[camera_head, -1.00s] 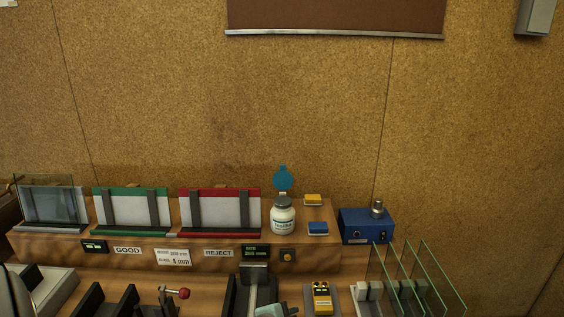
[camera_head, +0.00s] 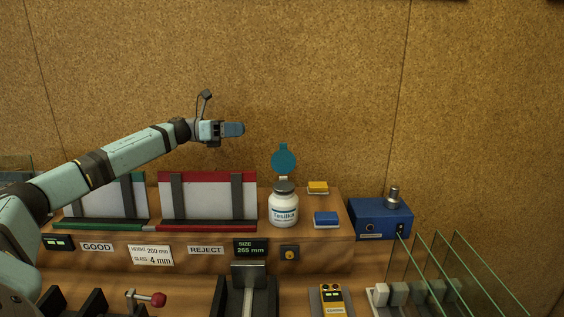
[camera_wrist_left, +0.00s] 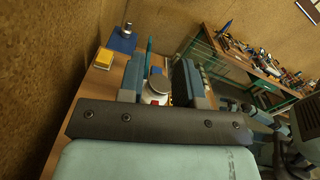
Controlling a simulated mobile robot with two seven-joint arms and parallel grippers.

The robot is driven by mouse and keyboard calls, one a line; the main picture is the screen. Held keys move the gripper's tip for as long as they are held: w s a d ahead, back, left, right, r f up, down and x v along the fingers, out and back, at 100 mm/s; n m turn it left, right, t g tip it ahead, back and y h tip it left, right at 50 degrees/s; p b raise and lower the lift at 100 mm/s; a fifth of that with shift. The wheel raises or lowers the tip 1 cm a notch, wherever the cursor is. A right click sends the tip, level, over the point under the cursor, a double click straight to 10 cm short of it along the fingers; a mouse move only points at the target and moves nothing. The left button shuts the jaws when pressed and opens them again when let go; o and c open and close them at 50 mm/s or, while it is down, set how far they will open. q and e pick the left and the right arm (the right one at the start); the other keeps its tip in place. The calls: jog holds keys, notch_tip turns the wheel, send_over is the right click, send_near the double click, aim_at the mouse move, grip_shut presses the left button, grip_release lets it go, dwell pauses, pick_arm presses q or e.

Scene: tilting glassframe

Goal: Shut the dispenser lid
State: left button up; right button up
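The dispenser is a white jar (camera_head: 283,208) with a dark grey top, standing upright on the wooden shelf. Its round blue lid (camera_head: 284,159) stands open, upright above the back of the top. My left gripper (camera_head: 234,129) is in the air to the left of the lid and higher than it, apart from it. In the left wrist view my left gripper (camera_wrist_left: 160,72) has its two fingers spread with nothing held. The jar (camera_wrist_left: 154,92) shows beyond them, partly hidden, with the lid (camera_wrist_left: 149,58) seen nearly edge-on. I cannot make out my right gripper.
A yellow block (camera_head: 318,187) and a blue block (camera_head: 326,218) lie right of the jar. A blue box (camera_head: 380,218) with a metal knob stands farther right, behind upright glass panes (camera_head: 437,270). A red-topped rack (camera_head: 208,178) is on the left. Air above the shelf is clear.

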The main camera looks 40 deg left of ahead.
pick_arm(q)
jog(key=b, duration=0.4)
send_near(283, 144)
jog(key=shift+m, duration=0.3)
jog(key=shift+p+x, duration=1.55)
jog(key=shift+x, duration=3.5)
pick_arm(e)
jog(key=shift+w+a+f, duration=0.1)
jog(key=shift+w+f, duration=0.05)
jog(key=shift+f, duration=0.6)
jog(key=shift+w+a+f, duration=0.1)
jog(key=shift+f, duration=0.6)
pick_arm(q)
jog(key=shift+w+a, duration=0.1)
jog(key=shift+a, duration=0.05)
jog(key=shift+c, duration=0.5)
jog(key=c, duration=0.3)
grip_shut()
pick_arm(e)
jog(key=shift+s+d, duration=0.15)
jog(key=shift+d, duration=0.05)
